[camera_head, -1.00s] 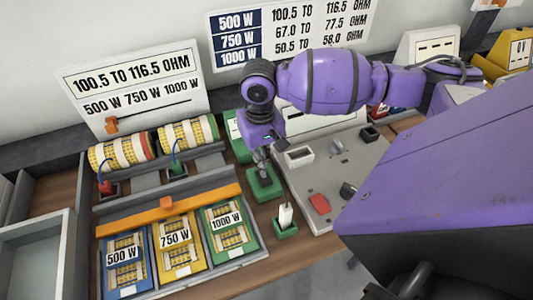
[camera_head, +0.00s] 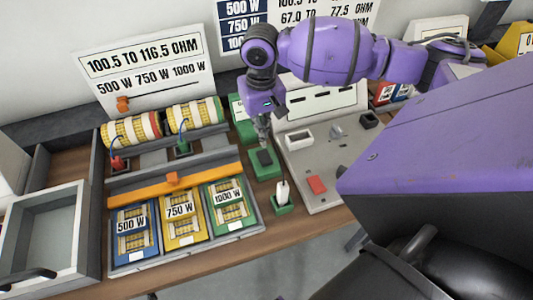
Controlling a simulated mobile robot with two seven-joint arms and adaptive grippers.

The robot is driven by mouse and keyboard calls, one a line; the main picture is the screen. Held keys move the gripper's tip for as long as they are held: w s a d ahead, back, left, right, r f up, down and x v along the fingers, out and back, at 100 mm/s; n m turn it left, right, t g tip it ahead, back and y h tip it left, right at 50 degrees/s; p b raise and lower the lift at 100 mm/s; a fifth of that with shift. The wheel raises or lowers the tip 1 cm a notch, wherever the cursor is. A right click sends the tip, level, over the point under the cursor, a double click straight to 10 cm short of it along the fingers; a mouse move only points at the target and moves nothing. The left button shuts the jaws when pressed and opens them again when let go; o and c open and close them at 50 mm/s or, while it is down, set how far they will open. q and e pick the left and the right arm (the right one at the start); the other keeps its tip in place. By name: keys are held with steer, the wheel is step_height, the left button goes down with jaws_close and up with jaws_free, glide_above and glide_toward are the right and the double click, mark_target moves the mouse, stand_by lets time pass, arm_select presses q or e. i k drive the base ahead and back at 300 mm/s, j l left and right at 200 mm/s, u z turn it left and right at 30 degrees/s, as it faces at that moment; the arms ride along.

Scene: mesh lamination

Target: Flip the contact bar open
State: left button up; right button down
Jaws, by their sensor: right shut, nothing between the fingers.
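The orange contact bar (camera_head: 140,190) lies flat across the fixture (camera_head: 262,226), over the upper ends of the blue, yellow and green mesh panels. A small orange knob (camera_head: 172,179) sits at its middle. The panels read 500 W (camera_head: 130,225), 750 W (camera_head: 179,211) and 1000 W (camera_head: 228,196). My right gripper (camera_head: 262,141) points down just above a green block with a dark top (camera_head: 265,163), right of the bar and apart from it. It is shut and empty. Its fingertips are small, and I cannot tell if they touch the block. My left gripper is not in view.
A green holder with a white piece (camera_head: 282,198) and a grey control panel (camera_head: 325,165) with a red button lie to the right. An open grey tray (camera_head: 84,215) is at the left.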

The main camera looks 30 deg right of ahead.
mark_target(173, 184)
steer(key=k, duration=1)
